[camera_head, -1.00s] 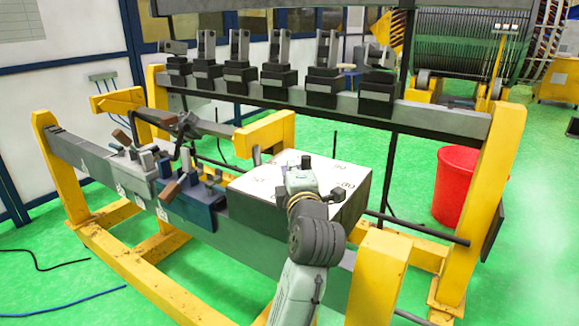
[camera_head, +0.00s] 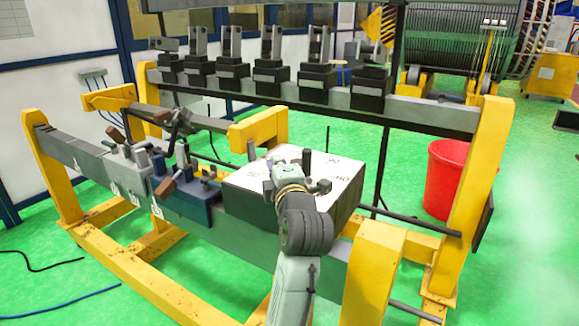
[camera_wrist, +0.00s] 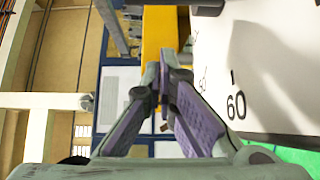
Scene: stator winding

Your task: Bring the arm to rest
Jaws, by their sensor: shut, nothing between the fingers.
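My arm reaches up from the bottom of the head view, with its wrist over the front part of a white-topped box (camera_head: 338,172). My gripper is mostly hidden behind the wrist in the head view. In the wrist view my gripper (camera_wrist: 160,75) shows its two fingers meeting at the tips, shut with nothing between them. The white top, with a printed "60", lies to the right of the fingers in the wrist view (camera_wrist: 260,60).
A yellow frame (camera_head: 468,190) with grey beams surrounds the box. Clamps with wooden handles (camera_head: 165,187) sit left of it. A row of black blocks (camera_head: 270,78) stands on the rear beam. A red bin (camera_head: 450,178) stands at right on the green floor.

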